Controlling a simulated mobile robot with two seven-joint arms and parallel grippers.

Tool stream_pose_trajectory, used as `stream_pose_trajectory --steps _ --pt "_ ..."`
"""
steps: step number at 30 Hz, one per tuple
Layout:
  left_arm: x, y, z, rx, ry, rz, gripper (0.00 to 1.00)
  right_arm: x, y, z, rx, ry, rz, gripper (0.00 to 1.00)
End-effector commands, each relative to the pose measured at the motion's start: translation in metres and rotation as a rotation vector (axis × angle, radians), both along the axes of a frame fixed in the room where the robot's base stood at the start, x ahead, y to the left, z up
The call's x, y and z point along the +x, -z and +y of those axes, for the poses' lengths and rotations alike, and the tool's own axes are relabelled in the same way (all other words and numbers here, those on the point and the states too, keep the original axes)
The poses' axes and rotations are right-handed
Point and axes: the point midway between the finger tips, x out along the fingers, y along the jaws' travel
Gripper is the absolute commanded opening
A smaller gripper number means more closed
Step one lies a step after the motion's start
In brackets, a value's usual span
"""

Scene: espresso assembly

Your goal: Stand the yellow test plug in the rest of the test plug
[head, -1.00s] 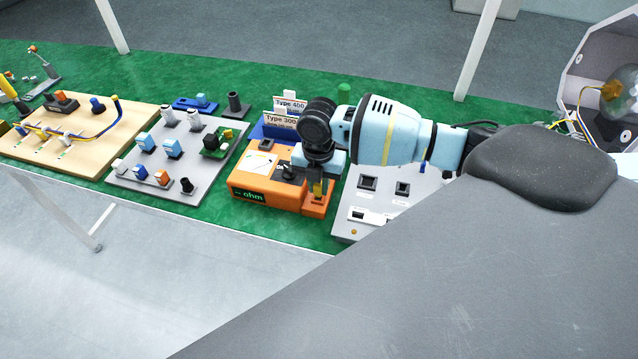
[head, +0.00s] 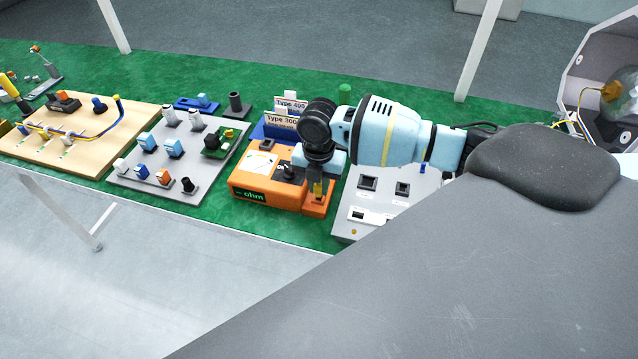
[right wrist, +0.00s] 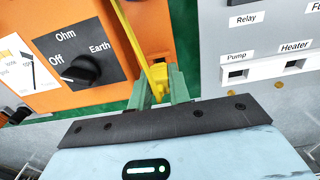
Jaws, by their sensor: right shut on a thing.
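My right gripper (head: 318,180) is over the small orange block (head: 316,210) at the right end of the orange ohm meter (head: 262,190). In the right wrist view its green fingers (right wrist: 161,84) are shut on the yellow test plug (right wrist: 158,74). A yellow lead runs up from the plug across the meter's edge. In the head view a bit of yellow (head: 318,187) shows between the fingers, low over the block. The plug's lower end is hidden, so I cannot tell whether it is seated in the rest. My left gripper is not in view.
A light grey panel with switches (head: 368,205) stands close to the right of the meter; its Pump and Heater labels show in the wrist view. A grey board with several parts (head: 150,185) and a wooden board (head: 85,165) lie to the left on the green mat.

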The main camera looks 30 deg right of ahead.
Motion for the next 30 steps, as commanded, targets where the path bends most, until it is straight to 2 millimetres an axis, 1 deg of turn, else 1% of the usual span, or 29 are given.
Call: stream_pose_trajectory --steps 30 --pt "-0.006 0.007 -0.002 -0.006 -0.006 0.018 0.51 0.0 0.015 0.0 0.0 0.0 0.001 0.0"
